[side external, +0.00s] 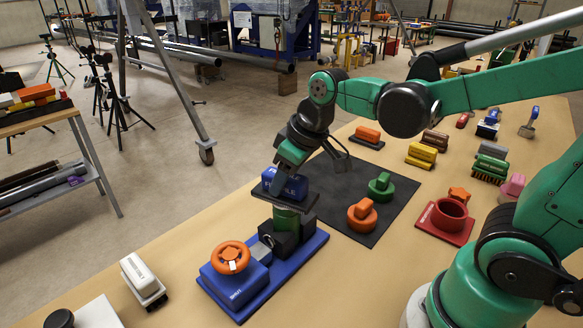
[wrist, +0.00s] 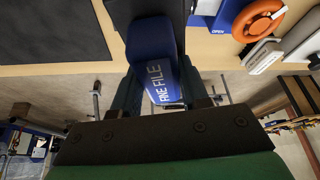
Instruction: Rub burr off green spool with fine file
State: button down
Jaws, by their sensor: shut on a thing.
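My gripper (side external: 283,172) is shut on the blue handle of the fine file (side external: 293,187), whose dark flat plate faces down. In the wrist view, the handle (wrist: 150,42) reads "FINE FILE" and sits between my two fingers (wrist: 156,88). The green spool (side external: 286,221) stands upright in the black jaws of a vise (side external: 283,242) on a blue base (side external: 316,247). The file's plate lies right over the spool's top and hides it; I cannot tell whether they touch. No burr can be seen. The spool is hidden in the wrist view.
An orange handwheel (side external: 230,257) sits on the vise's left end. A black mat (side external: 336,222) behind holds a green piece (side external: 381,187) and an orange piece (side external: 362,215). A white-handled tool (side external: 143,279) lies front left. A red holder (side external: 446,221) and several brushes and blocks stand right.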

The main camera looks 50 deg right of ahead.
jog(key=shift+w+a, duration=0.1)
jog(key=shift+w, duration=0.3)
jog(key=shift+s+d, duration=0.25)
jog(key=shift+s, duration=0.8)
jog(key=shift+w+a+f, duration=0.1)
jog(key=shift+w+a, duration=0.05)
jog(key=shift+w, duration=0.45)
jog(key=shift+w+a+f, duration=0.1)
jog(key=shift+w, duration=0.45)
dwell(1.5)
jog(key=shift+r, duration=3.05)
jog(key=shift+w+d+f+m+h, duration=0.15)
jog(key=shift+w+d+m+h, duration=0.15)
jog(key=shift+w+m, duration=0.3)
jog(key=shift+w+d+f+m+h, duration=0.1)
jog(key=shift+w+d+m+h, duration=0.15)
jog(key=shift+w+m, duration=0.35)
jog(key=shift+s, duration=0.15)
